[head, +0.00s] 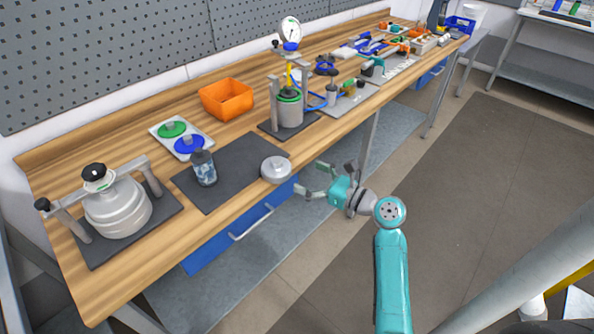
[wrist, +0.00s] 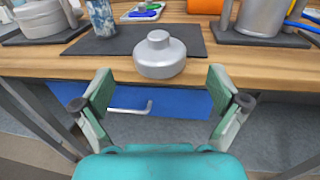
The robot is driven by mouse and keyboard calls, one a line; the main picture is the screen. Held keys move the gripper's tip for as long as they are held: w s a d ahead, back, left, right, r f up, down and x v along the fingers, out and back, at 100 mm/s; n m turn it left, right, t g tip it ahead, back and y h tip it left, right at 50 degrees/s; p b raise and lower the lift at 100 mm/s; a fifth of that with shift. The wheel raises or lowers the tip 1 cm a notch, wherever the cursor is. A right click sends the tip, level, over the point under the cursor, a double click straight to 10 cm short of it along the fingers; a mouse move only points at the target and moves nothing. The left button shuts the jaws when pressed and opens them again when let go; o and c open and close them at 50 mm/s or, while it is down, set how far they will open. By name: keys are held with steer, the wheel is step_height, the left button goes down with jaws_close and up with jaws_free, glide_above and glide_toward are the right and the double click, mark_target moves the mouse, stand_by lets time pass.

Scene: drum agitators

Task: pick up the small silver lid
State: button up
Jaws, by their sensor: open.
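The small silver lid (head: 276,169) is round with a raised knob on top. It sits upright at the front edge of the workbench, by the front corner of a dark mat. In the wrist view the lid (wrist: 160,56) is ahead of my gripper, centred between the fingers. My gripper (head: 318,180) is open and empty, just off the bench's front edge, to the right of the lid and apart from it. In the wrist view both fingertips (wrist: 161,90) are spread wide with nothing between them.
A dark mat (head: 226,180) holds a blue-patterned jar (head: 204,168) left of the lid. A silver vessel in a clamp frame (head: 118,208) stands further left. A gauge-topped vessel (head: 288,108) stands behind right. An orange bin (head: 226,98) is at the back. A blue drawer (head: 236,232) is below.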

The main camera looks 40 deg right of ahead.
mark_target(280, 166)
steer(key=w+a+m+h, duration=0.1)
steer(key=w+h, duration=0.2)
steer(key=w+a+m+h, duration=0.1)
steer(key=w, duration=0.1)
steer(key=shift+a+f+m+t, duration=0.2)
steer(key=shift+a+m+t, duration=0.1)
steer(key=shift+w+d+f, duration=0.1)
steer(key=shift+w, duration=1.3)
steer(key=shift+w+d+f, duration=0.1)
steer(key=shift+w, duration=1.3)
steer(key=shift+c, duration=0.3)
steer(key=shift+r, duration=0.1)
steer(key=c, duration=1.3)
